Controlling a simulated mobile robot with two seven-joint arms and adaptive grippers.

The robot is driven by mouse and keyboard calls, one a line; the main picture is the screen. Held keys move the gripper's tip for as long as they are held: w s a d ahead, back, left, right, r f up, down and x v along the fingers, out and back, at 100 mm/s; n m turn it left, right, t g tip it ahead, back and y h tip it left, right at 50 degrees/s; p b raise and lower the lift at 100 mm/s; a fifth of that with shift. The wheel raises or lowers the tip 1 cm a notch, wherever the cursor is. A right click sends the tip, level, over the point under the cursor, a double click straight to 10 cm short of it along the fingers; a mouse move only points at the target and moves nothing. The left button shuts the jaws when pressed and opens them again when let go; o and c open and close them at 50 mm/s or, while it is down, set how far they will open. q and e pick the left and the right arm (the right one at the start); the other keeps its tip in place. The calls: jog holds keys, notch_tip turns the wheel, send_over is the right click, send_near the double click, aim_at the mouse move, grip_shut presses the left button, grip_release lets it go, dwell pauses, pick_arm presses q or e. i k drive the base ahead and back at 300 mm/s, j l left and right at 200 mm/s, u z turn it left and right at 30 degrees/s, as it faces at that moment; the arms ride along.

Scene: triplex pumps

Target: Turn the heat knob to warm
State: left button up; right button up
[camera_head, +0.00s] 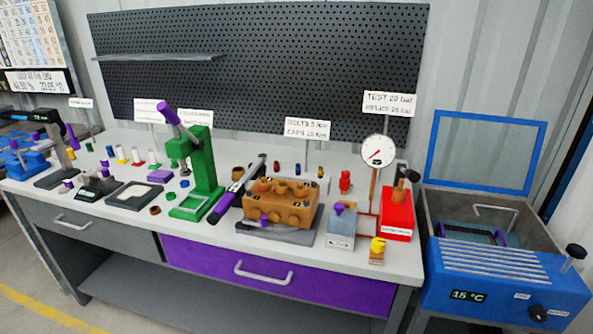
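The heat knob (537,312) is a small round black knob on the front of the blue box (470,300) at the right. A white label (522,296) sits at its upper left and another (558,313) at its right; their text is too small to read surely. Which way the knob points cannot be told. A dark display (468,295) on the same front reads 15 °C in green. The box's blue-framed lid (489,113) stands open. Neither of my grippers is in view.
A black ball-topped lever (575,252) rises at the box's right corner. The box holds a dark tray with purple grips (500,237). The workbench (120,215) at left carries a green press (203,165), a brown pump block (280,205) and a gauge (378,151).

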aim_at(537, 313)
jog(key=z, duration=1.3)
